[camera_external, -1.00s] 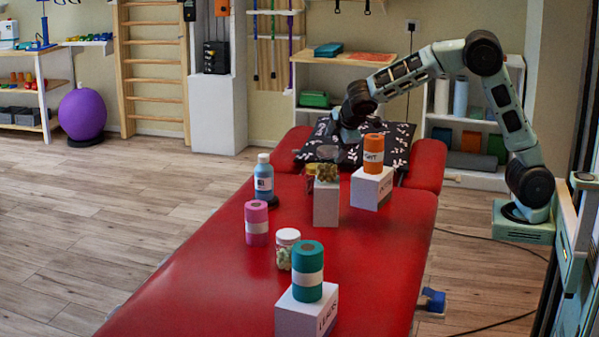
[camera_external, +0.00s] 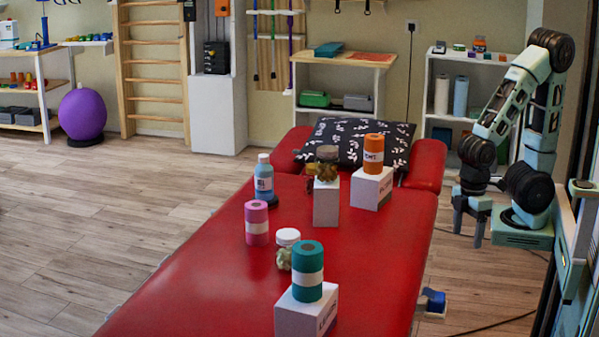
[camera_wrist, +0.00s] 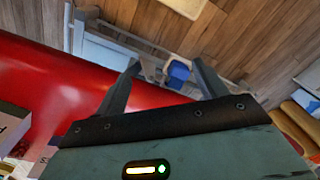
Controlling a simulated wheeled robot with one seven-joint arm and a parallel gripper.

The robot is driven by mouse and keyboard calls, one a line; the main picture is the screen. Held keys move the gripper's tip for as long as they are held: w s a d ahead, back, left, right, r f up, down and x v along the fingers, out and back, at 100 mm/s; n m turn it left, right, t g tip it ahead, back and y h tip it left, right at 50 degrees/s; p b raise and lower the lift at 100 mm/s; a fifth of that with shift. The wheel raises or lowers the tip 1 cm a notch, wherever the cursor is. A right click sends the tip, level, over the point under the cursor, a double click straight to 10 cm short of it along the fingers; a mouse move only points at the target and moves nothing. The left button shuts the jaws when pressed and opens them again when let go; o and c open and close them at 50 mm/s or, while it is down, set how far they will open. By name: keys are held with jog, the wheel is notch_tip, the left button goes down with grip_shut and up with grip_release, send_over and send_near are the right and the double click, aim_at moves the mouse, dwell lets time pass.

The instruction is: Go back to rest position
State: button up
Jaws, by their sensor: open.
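My gripper (camera_external: 469,232) hangs at the right of the external view, beside the red treatment table (camera_external: 200,285) and clear of it. Its fingers point down, apart and empty. My arm is folded near its base. In the wrist view my gripper (camera_wrist: 165,80) shows two spread fingers with nothing between them. Beyond them are the table's red edge (camera_wrist: 50,75), a blue part (camera_wrist: 178,72) on its frame and the wooden floor.
On the table stand white blocks with an orange roll (camera_external: 374,152) and a teal roll (camera_external: 307,271), a pink roll (camera_external: 256,223), a blue bottle (camera_external: 263,178), jars (camera_external: 287,250) and a patterned pillow (camera_external: 350,138). A shelf (camera_external: 440,140) stands behind my arm.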

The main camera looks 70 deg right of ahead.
notch_tip(320, 180, up, 21)
jog(key=p, duration=1.9)
jog(key=shift+w, duration=0.4)
